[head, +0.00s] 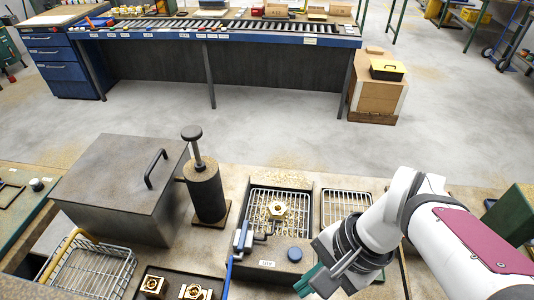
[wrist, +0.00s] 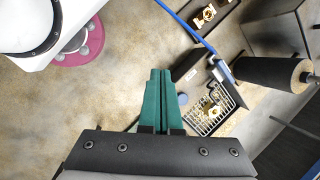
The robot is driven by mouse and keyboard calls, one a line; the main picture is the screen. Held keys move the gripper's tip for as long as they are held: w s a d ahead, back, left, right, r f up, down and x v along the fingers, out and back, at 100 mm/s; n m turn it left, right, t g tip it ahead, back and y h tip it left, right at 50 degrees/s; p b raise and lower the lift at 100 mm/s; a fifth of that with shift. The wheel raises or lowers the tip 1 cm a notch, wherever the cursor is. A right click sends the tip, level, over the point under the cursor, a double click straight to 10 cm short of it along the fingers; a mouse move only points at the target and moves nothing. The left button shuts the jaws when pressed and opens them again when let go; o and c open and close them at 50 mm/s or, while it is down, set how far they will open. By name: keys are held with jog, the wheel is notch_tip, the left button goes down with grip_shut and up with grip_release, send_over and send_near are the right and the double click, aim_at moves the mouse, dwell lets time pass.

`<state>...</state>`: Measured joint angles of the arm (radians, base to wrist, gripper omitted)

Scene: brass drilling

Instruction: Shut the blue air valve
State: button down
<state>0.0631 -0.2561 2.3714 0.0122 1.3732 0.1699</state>
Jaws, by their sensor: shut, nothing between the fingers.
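A small grey-blue valve body with a blue lever (head: 242,236) stands at the left edge of the drilling station. A blue air hose (head: 228,278) runs from it toward the front. In the wrist view the blue lever (wrist: 222,70) shows beyond my fingertips, to the right, with the blue hose (wrist: 190,28) leading up and left. The lever's exact angle is too small to tell. My gripper (head: 304,284) has green fingers, shut and empty, in front of the station, to the right of the valve and apart from it. The fingers (wrist: 158,75) touch each other in the wrist view.
A brass hex part (head: 278,210) sits on the chip-strewn grid beside the valve. A round blue knob (head: 295,254) lies between valve and gripper. A dark cylinder with a plunger (head: 205,190) and a lidded grey box (head: 115,180) stand left. Brass parts (head: 196,292) lie in a front tray.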

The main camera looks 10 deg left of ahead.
jog(key=w+a+f+m+y, duration=0.1)
jog(key=w+a+m+y, duration=0.15)
jog(key=w+m, duration=0.45)
jog(key=m+t+y, duration=0.1)
jog(key=m+y, duration=0.1)
send_near(243, 238)
jog(key=w+d+r, duration=0.1)
jog(key=w+d, duration=0.3)
jog(key=shift+s+a+r, duration=0.1)
jog(key=shift+s+a, duration=0.1)
jog(key=shift+s, duration=0.1)
jog(key=x, duration=1)
